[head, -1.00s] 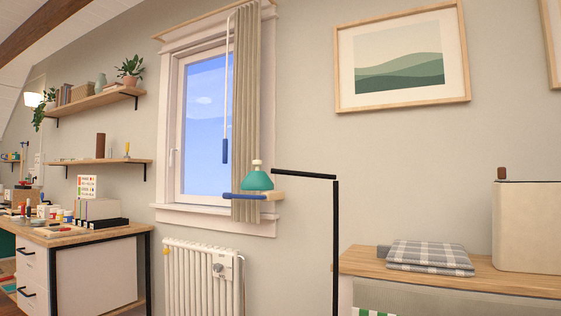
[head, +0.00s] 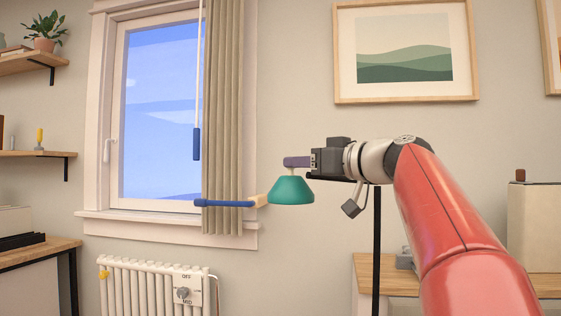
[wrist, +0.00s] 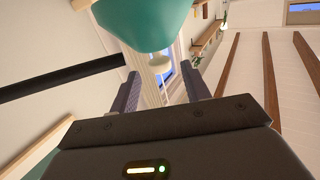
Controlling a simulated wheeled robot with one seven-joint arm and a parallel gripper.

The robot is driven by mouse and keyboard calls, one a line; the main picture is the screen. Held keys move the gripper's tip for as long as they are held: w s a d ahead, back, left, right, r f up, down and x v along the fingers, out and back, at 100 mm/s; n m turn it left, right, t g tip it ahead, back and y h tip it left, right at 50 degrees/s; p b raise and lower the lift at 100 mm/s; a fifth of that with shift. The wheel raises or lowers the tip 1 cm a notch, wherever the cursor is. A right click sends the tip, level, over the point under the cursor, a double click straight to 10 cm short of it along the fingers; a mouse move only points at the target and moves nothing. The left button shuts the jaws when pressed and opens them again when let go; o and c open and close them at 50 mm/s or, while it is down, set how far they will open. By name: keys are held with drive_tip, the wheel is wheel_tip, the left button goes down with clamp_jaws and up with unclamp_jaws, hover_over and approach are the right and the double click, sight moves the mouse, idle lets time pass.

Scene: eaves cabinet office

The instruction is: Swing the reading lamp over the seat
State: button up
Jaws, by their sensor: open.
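My gripper (head: 288,162) is open, pointing left just above the shade. The black lamp arm (wrist: 60,76) comes in from the left there. No seat is in view.
A white radiator (head: 150,285) stands below the window, beside a curtain (head: 222,120). A wooden-topped cabinet (head: 370,262) with a cream box (head: 535,240) is at right. A desk (head: 35,252) is at left. A framed picture (head: 403,55) hangs above.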

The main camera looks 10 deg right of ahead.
drive_tip(key=p+x, duration=0.1)
drive_tip(key=x, duration=0.5)
clamp_jaws()
